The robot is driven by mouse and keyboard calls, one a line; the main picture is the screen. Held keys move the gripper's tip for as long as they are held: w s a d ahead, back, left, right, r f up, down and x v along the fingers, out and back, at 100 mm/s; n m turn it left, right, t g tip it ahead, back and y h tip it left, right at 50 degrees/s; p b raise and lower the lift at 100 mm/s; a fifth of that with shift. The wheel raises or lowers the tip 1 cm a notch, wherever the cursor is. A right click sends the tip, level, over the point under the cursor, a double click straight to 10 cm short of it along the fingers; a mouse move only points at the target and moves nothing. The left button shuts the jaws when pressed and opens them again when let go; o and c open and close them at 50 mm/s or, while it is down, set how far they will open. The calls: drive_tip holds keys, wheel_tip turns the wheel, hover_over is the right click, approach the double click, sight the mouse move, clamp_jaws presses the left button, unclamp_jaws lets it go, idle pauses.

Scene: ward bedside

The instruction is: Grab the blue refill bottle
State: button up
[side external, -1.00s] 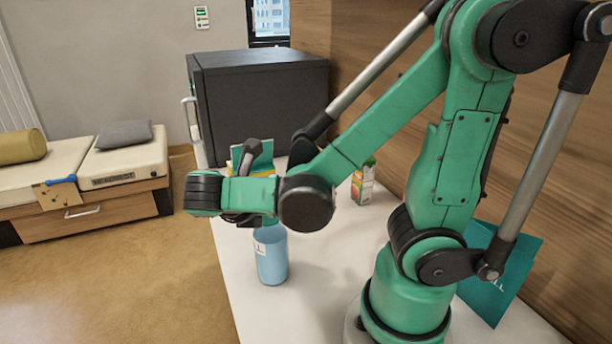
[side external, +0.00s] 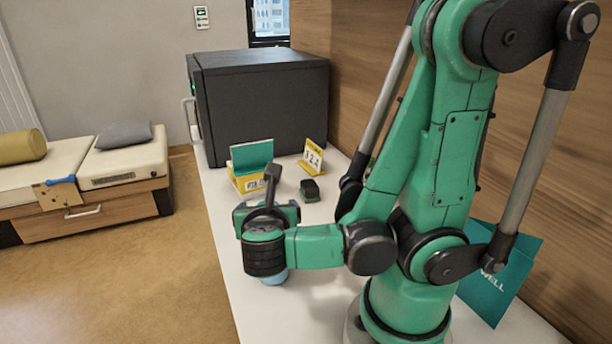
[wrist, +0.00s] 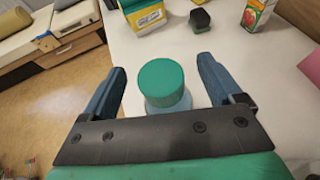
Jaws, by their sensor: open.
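The blue refill bottle has a teal cap and stands upright. In the wrist view the bottle (wrist: 168,105) is between the two fingers of my gripper (wrist: 162,72), with a gap on each side. The fingers are open and hold nothing. In the side view my wrist covers most of the bottle; only its blue lower edge (side external: 273,278) shows on the white counter. The fingertips are hidden behind the wrist there.
A yellow and teal box (side external: 250,168), a yellow price card (side external: 313,157) and a small dark block (side external: 309,190) stand farther back. A carton (wrist: 257,13) shows in the wrist view. A dark cabinet (side external: 262,105) is behind. A teal bag-like item (side external: 505,275) is right.

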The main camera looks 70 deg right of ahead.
drive_tip(key=shift+w+d+f, duration=0.1)
drive_tip(key=shift+d, duration=0.15)
clamp_jaws()
idle(1.4)
